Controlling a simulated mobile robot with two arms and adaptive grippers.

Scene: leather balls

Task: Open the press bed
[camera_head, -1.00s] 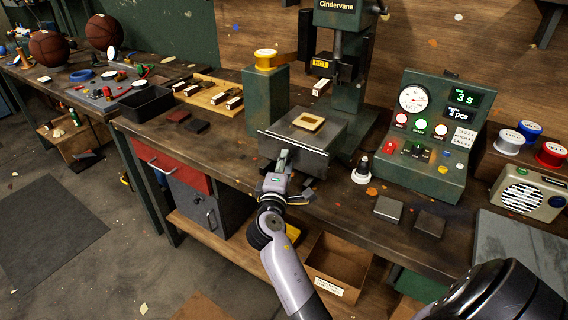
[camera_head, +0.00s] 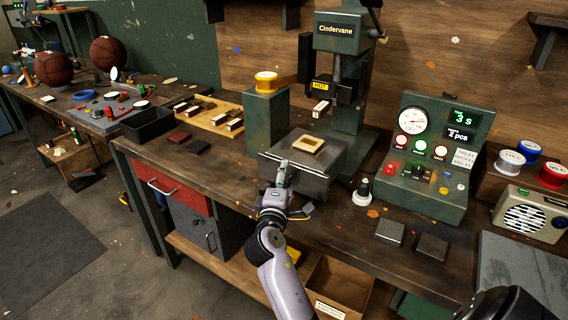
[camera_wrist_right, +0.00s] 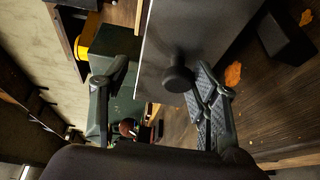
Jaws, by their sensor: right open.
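The press bed (camera_head: 284,170) is a grey metal slab at the foot of the green press (camera_head: 345,90). A tan square piece with a light centre (camera_head: 308,145) lies on top of it. My right gripper (camera_head: 282,176) is at the bed's front face, left of its middle. In the right wrist view, a dark round knob (camera_wrist_right: 178,78) on the bed's front (camera_wrist_right: 195,35) lies between the spread fingers of the right gripper (camera_wrist_right: 163,72), nearer the right one. The fingers look apart from it.
A green control box (camera_head: 435,155) with gauge and buttons stands right of the press. A green post with a yellow spool (camera_head: 266,82) stands left of it.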

